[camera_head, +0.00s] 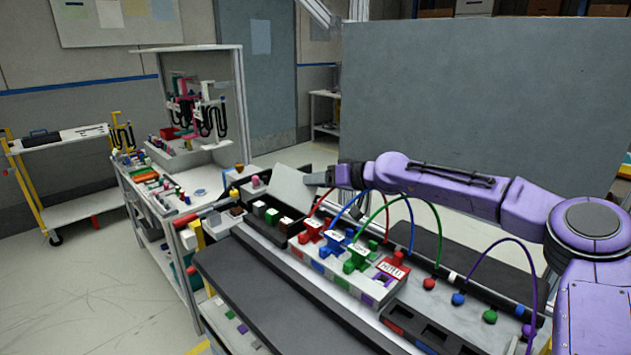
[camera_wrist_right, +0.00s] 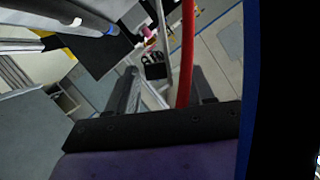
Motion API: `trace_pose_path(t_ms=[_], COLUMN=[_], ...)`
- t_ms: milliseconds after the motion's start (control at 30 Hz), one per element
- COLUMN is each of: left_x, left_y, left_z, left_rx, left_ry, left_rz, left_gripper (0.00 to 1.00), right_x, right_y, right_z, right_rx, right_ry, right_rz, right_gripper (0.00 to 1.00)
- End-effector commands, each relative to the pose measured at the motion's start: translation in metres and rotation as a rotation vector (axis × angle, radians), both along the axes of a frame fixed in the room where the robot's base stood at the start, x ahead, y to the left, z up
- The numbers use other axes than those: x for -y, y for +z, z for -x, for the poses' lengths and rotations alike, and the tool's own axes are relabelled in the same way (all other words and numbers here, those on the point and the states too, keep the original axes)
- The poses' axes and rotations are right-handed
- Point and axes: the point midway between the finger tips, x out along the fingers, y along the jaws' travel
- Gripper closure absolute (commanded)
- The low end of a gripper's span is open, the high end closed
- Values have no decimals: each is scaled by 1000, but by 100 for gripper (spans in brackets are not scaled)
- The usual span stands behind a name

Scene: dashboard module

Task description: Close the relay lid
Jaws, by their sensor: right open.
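The relay lid (camera_head: 296,191) is a light grey panel in the head view. It stands open, tilted up behind the dark relay box (camera_head: 240,220), which holds several small coloured blocks. My right gripper (camera_head: 316,180) is at the lid's upper right edge; I cannot tell whether it touches the lid. In the right wrist view its two dark fingers (camera_wrist_right: 163,92) are apart, with no object clearly held between them. A grey surface fills the lower left of that view; I cannot tell if it is the lid. My left gripper is not in view.
Right of the relay box is a module with red, blue and green connectors (camera_head: 356,258). Arched cables, including a red one (camera_wrist_right: 187,50), rise close to my right gripper. A grey partition (camera_head: 480,115) stands behind. A cluttered cart (camera_head: 170,180) stands at left.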

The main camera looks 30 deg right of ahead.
Motion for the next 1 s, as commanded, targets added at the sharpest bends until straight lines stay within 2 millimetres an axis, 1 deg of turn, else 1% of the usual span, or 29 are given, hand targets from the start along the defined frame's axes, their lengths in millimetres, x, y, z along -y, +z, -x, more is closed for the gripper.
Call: trace_pose_path(t_ms=[167, 200, 233, 267, 300, 333, 367, 400, 433, 467, 500, 633, 767, 1000], left_x=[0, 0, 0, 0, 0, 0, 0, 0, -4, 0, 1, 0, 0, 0], left_y=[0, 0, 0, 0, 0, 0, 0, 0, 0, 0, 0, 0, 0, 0], left_z=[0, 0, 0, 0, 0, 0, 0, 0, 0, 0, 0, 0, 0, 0], left_rx=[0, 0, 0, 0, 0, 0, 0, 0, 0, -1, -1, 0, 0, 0], left_ry=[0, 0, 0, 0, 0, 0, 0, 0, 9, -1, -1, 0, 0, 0], left_rz=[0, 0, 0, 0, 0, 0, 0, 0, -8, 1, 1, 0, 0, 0], left_gripper=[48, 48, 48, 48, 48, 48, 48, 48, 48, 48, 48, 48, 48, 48], right_x=[0, 0, 0, 0, 0, 0, 0, 0, -23, -14, -10, -6, -6, -17], right_y=[0, 0, 0, 0, 0, 0, 0, -1, 0, 0, 0, 0, 4, 12], right_z=[0, 0, 0, 0, 0, 0, 0, 0, 1, 0, 0, 0, 2, 6], right_rx=[1, 0, 0, 0, 0, 0, 0, 0, -1, 0, 0, 5, 23, 78], right_ry=[0, 0, 0, 0, 0, 0, 0, -1, 8, 4, 3, 5, 2, 1], right_rz=[0, 0, 0, 0, 0, 0, 0, 1, 6, 2, 3, 19, 66, 220], right_gripper=[48, 55, 64, 74, 87, 97, 100, 100, 100, 100, 100, 100, 100, 100])
